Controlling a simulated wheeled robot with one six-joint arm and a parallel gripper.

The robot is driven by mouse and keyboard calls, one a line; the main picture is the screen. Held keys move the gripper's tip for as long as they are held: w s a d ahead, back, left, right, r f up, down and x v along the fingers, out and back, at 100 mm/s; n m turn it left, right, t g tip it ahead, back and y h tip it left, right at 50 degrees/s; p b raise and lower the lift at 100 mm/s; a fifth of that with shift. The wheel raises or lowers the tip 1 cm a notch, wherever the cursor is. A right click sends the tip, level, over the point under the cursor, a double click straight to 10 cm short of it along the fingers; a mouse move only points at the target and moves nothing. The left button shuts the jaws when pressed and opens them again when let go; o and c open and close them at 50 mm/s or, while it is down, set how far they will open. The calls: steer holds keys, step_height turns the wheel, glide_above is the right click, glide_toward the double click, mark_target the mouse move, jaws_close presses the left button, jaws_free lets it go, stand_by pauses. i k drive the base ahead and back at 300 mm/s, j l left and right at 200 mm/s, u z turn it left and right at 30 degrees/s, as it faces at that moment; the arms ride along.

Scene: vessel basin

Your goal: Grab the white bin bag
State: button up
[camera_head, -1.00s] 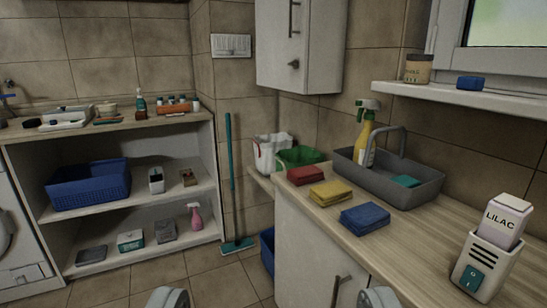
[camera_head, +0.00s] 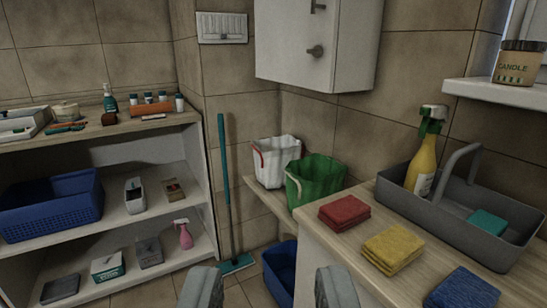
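The white bin bag (camera_head: 276,160), with red trim at its left side, stands open at the top on a low wooden shelf in the corner. A green bag of similar shape (camera_head: 315,181) stands close to its right and partly overlaps it in the view. My gripper (camera_head: 268,290) shows at the bottom edge with its two fingers wide apart and nothing between them. It is well short of the white bag, which lies ahead and above it in the picture.
The wooden counter (camera_head: 335,243) at the right holds red, yellow and blue cloth stacks and a grey caddy (camera_head: 455,222) with a spray bottle. A teal mop (camera_head: 226,190) stands left of the bags. A blue bin (camera_head: 281,270) is below the shelf. A wall cabinet (camera_head: 345,45) hangs above.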

mark_target(271, 155)
steer(key=i+j+z, duration=0.3)
steer(key=i+j, duration=1.8)
steer(key=i, duration=0.15)
